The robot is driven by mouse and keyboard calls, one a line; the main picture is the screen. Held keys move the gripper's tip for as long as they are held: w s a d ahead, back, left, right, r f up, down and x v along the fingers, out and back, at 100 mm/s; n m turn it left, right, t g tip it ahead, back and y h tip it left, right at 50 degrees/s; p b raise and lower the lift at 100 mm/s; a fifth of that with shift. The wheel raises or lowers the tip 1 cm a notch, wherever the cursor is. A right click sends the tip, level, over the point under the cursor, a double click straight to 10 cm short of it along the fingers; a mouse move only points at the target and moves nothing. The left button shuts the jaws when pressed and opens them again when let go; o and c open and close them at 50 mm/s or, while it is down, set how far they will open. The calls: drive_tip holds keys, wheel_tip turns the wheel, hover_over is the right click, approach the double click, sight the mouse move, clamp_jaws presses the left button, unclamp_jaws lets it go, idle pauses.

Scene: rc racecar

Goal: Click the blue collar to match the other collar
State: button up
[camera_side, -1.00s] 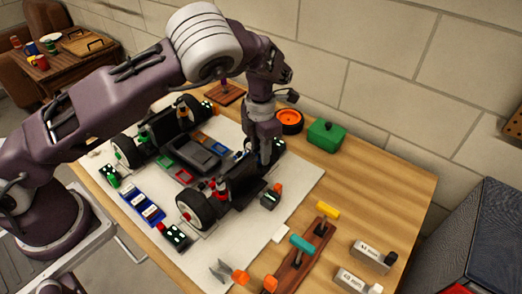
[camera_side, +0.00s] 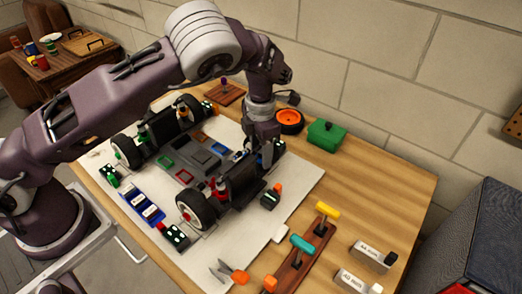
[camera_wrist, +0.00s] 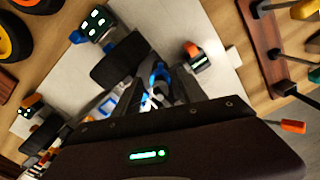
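The blue collar (camera_wrist: 160,72) shows in the wrist view as a blue ring-like part on a shock, between my gripper's fingers. In the side view my gripper (camera_side: 262,155) points down at the car's near right corner and hides this collar. The fingers (camera_wrist: 158,98) stand apart on either side of the blue part in the wrist view; I cannot tell whether they touch it. A red-collared shock (camera_side: 220,187) stands at the corner beside the near wheel. Green (camera_side: 142,133) and orange (camera_side: 183,108) shocks stand at the far end.
The car stands on a white mat (camera_side: 290,190). Dotted display blocks (camera_side: 176,236) sit by its corners. A tool rack (camera_side: 300,262) and labelled blocks (camera_side: 373,257) are at right.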

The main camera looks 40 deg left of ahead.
wheel_tip(320, 180, up, 7)
drive_tip(key=shift+r, duration=0.1)
idle(0.4)
